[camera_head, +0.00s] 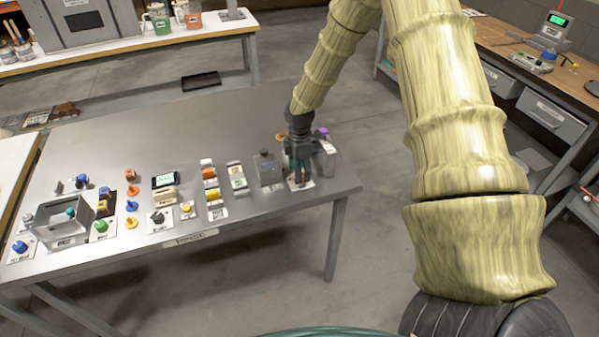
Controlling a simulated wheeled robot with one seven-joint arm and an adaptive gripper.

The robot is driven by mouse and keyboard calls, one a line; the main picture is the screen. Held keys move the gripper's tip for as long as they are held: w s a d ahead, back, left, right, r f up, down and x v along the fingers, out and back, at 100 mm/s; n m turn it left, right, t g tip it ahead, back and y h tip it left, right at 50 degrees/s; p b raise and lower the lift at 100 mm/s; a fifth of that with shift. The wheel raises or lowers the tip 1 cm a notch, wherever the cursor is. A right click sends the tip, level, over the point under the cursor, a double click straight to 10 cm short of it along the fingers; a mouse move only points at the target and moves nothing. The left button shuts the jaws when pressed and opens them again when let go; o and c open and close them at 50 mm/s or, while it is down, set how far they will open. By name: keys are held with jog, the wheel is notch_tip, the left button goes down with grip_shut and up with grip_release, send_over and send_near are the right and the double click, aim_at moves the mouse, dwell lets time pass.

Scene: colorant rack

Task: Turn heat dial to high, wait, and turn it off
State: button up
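My arm reaches down to the right end of the grey metal table (240,120). My gripper (299,176) points straight down over a small white plate (303,185) near the front right corner. The gripper hides most of what is on that plate, so I cannot tell whether it touches or grips a dial there. Its finger opening is too small to judge. Another dark dial (158,217) sits on a white labelled plate at the front, left of the middle. No label is readable enough to show which one is the heat dial.
A grey clear-sided box (267,170) stands just left of my gripper, and a grey container (326,160) stands close on its right. Coloured knobs, blocks and a grey open bin (73,228) fill the table's left front. The table's back is largely clear.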

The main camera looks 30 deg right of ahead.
jog(key=shift+f, duration=1)
jog(key=c, duration=1)
